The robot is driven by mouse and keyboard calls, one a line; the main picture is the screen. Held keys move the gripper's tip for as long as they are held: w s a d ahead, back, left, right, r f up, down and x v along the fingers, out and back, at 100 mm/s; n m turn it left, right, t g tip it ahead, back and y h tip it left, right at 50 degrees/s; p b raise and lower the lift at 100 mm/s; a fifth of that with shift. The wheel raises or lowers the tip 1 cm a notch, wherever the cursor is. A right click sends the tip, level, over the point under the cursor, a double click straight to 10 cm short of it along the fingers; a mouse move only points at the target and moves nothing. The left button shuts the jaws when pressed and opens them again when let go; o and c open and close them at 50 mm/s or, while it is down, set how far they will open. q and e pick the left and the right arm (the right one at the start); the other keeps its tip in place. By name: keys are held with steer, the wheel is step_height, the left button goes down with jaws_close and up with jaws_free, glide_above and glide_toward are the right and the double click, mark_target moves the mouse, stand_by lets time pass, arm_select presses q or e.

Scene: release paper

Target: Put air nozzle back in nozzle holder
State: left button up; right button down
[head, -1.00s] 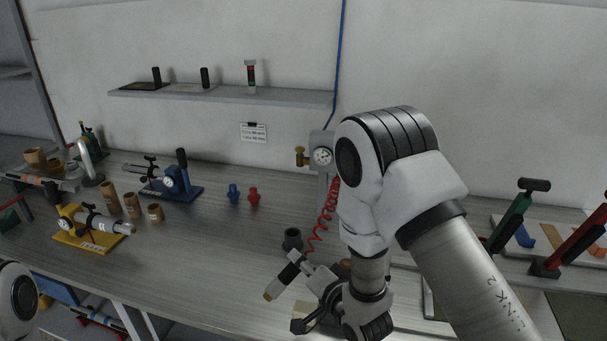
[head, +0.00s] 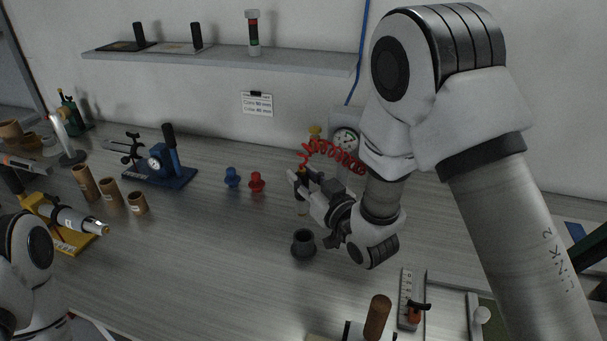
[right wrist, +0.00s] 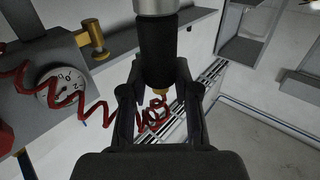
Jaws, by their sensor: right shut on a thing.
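The air nozzle (right wrist: 156,52) is a black cylinder with a brass fitting, joined to a red coiled hose (head: 333,152). My right gripper (head: 303,187) is shut on it; the jaws (right wrist: 158,85) also show in the right wrist view. In the head view the nozzle is mostly hidden by the fingers, and its pale tip (head: 301,208) points down. The nozzle holder (head: 303,244), a dark round cup on a base, stands on the bench below the nozzle, with a visible gap between them. My left gripper is out of view; only part of that arm shows.
The pressure gauge (head: 346,139) and its unit stand behind the right gripper. Red (head: 256,182) and blue (head: 232,177) pegs stand to the left. Bench left of the holder is clear.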

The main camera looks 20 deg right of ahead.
mark_target(307, 202)
steer(key=shift+d+f, duration=0.1)
steer(key=shift+d, duration=0.1)
steer(key=shift+w+d+f, duration=0.1)
steer(key=shift+d+f, duration=0.05)
steer(key=shift+f, duration=0.1)
step_height(307, 202, down, 5)
steer(key=b, duration=0.4)
steer(key=shift+r+b, duration=0.2)
steer(key=shift+b, duration=0.1)
steer(key=shift+w+f+b, duration=0.1)
steer(key=shift+f+b, duration=0.3)
steer(key=shift+f, duration=0.2)
steer(key=shift+r, duration=0.1)
steer(key=shift+b, duration=0.3)
step_height(307, 202, down, 6)
steer(key=b, duration=0.5)
stand_by(2.0)
steer(key=c, duration=0.8)
jaws_free()
